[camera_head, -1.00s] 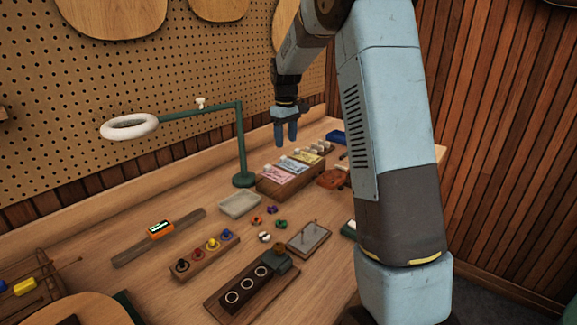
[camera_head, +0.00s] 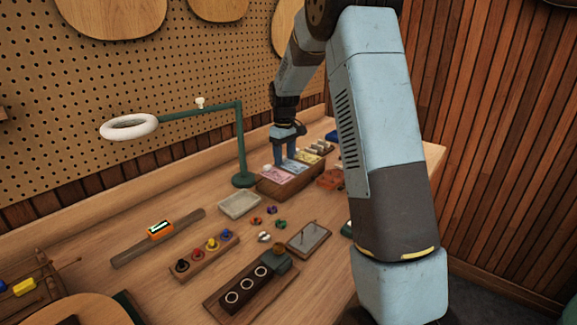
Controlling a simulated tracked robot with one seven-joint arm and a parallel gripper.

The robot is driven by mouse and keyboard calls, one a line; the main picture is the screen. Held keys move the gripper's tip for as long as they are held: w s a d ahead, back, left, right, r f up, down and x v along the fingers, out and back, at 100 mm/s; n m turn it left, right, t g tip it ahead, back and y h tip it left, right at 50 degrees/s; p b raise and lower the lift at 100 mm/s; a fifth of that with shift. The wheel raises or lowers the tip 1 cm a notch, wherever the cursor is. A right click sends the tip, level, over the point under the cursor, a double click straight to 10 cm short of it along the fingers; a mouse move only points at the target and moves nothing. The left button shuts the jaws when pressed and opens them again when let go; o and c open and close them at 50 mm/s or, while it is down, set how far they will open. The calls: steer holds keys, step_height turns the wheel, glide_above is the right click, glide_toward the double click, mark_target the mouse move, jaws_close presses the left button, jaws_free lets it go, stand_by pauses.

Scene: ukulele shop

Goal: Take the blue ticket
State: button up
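The blue ticket (camera_head: 294,166) lies in a wooden holder (camera_head: 292,186) near the back of the bench, between a pink ticket (camera_head: 277,176) and a yellow ticket (camera_head: 308,158). My gripper (camera_head: 285,160) points straight down just over the holder, at the blue and pink tickets' back ends. Its two fingers are apart with a gap between them. The fingertips partly cover the tickets' back ends, and I cannot tell whether they touch a ticket.
A green-armed ring lamp (camera_head: 241,150) stands just left of the holder. A pale tray (camera_head: 239,205), small coloured pegs (camera_head: 272,210) and a reddish-brown block (camera_head: 330,179) lie nearby. My arm hides the bench's right side.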

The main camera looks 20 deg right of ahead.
jaws_close()
stand_by(0.4)
